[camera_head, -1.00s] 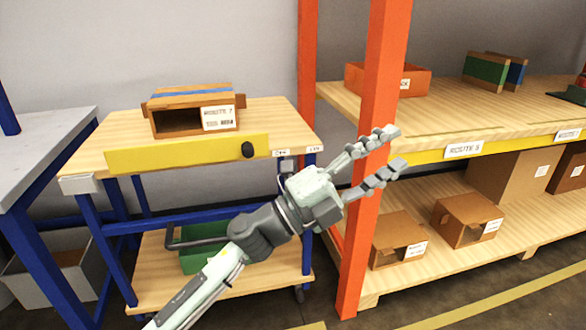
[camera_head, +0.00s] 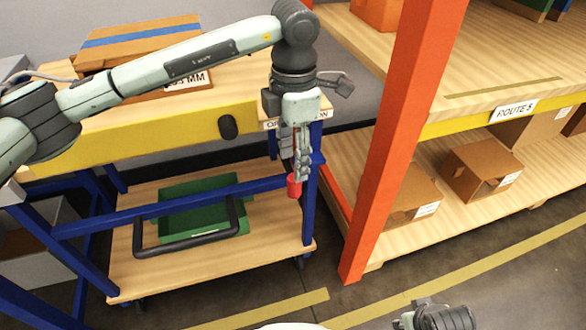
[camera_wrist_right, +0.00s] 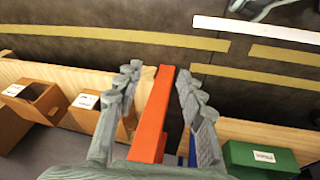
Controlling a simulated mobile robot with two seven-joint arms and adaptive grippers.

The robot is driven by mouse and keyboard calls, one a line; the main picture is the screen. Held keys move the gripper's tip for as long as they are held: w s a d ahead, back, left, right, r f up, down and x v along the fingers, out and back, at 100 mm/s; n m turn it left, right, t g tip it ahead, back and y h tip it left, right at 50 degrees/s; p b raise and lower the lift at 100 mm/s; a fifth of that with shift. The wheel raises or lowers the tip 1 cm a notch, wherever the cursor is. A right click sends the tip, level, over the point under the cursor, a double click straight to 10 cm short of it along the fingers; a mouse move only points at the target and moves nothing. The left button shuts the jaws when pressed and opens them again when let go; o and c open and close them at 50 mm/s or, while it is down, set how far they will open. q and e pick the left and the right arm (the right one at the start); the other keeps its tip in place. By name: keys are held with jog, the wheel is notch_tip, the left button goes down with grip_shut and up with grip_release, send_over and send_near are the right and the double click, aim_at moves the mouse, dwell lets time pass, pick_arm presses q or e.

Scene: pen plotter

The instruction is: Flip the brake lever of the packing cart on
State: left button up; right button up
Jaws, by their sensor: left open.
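The packing cart (camera_head: 215,130) has a yellow front board, a wooden top and blue legs. A label reading OFF and ON sits on its right front edge. The brake lever (camera_head: 294,186) shows as a red tip by the right front leg, its upper part hidden by my left gripper (camera_head: 300,178). That gripper points down, open, with its fingers overlapping the lever in the head view; I cannot tell whether they touch it. My right gripper (camera_wrist_right: 158,88) is open in the right wrist view, with nothing visible between its fingers but the background orange post.
An orange rack post (camera_head: 385,150) stands close to the right of the cart, with shelves and brown boxes (camera_head: 480,172) beyond. A green bin (camera_head: 200,205) and dark handle bar (camera_head: 190,245) are at the cart's lower level.

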pick_arm(q)
notch_tip(320, 180, down, 5)
jog(key=shift+f, duration=0.45)
pick_arm(e)
jog(key=shift+s+f, duration=0.1)
jog(key=shift+f, duration=0.65)
pick_arm(q)
jog(key=shift+c, duration=0.5)
grip_shut()
pick_arm(e)
jog(key=shift+r, duration=0.15)
